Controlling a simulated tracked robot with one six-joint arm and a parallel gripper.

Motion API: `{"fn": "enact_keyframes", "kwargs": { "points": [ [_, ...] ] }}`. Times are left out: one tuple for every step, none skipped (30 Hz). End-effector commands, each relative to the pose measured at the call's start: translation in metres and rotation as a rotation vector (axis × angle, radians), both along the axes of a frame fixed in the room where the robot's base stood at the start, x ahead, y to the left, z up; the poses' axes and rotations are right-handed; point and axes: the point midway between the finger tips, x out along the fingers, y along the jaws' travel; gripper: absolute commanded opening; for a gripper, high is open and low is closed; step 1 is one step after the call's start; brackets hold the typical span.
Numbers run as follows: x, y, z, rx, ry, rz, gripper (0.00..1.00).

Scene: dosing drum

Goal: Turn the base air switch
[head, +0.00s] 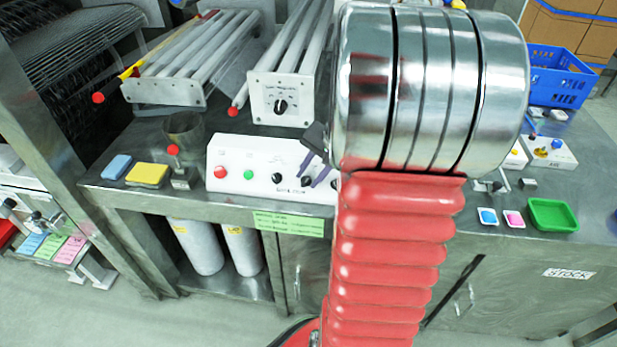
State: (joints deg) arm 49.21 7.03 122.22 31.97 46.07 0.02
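A white control box (230,157) stands at the front of the steel bench. It has a red button (220,172), a green button (249,174) and black knobs, one of them at the middle (277,178). The small print on the box is too small to read surely, so I cannot tell which knob is the base air switch. My arm hides the box's right end.
A panel with a dial (280,107) and white rollers stands behind the box. A metal cup (184,131), a red-knobbed lever (174,150) and blue and yellow sponges (147,174) are to the left. A green tray (552,215) and blue crate (560,78) are at right.

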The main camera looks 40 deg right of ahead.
Motion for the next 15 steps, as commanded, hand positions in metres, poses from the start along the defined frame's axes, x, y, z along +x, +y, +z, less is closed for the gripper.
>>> {"fn": "enact_keyframes", "kwargs": {
  "points": [
    [0.002,0.001,-0.006,0.002,0.002,0.001,0.27],
    [0.003,0.002,-0.008,0.001,0.001,0.002,0.27],
    [0.004,0.002,-0.011,0.000,0.001,0.001,0.27],
    [0.005,0.002,-0.013,0.000,0.001,0.001,0.27],
    [0.006,0.002,-0.014,0.000,0.000,0.001,0.27],
    [0.006,0.003,-0.015,0.001,0.000,0.000,0.27],
    [0.007,0.003,-0.016,0.001,0.000,0.000,0.27],
    [0.007,0.003,-0.016,0.001,0.000,0.000,0.27],
    [0.007,0.003,-0.016,0.001,0.000,0.000,0.27],
    [0.007,0.003,-0.016,0.000,0.000,0.000,0.27],
    [0.007,0.003,-0.016,0.000,0.000,0.000,0.27],
    [0.007,0.003,-0.016,0.000,0.000,0.000,0.27],
    [0.007,0.003,-0.016,0.000,0.000,0.000,0.27],
    [0.007,0.003,-0.016,0.000,0.000,0.000,0.27],
    [0.007,0.003,-0.016,0.000,0.000,0.000,0.27]
  ]
}}
